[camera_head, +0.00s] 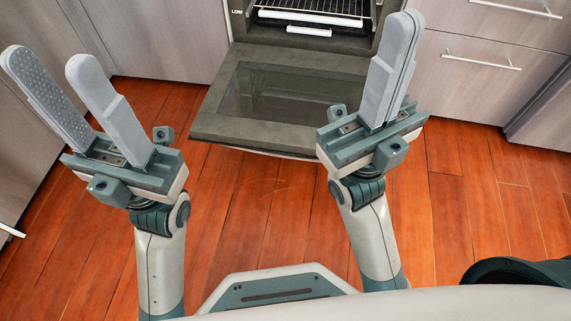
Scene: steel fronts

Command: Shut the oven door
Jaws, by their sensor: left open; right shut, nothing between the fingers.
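The oven door (222,125) is folded down, open, and lies about level in front of the oven (236,20). Its inner side with a dark glass pane (275,92) faces up. My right gripper (405,20) is shut and empty; in the picture it overlaps the right side of the door and hides part of it. Whether it touches the door I cannot tell. My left gripper (45,62) is open and empty, to the left of the door, with the cabinet fronts behind it.
Inside the oven is a wire rack (320,8) with a white-fronted part below it. Cabinet drawers with bar handles (480,60) stand to the right, plain cabinet fronts (160,45) to the left. The wooden floor (265,200) before the door is clear.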

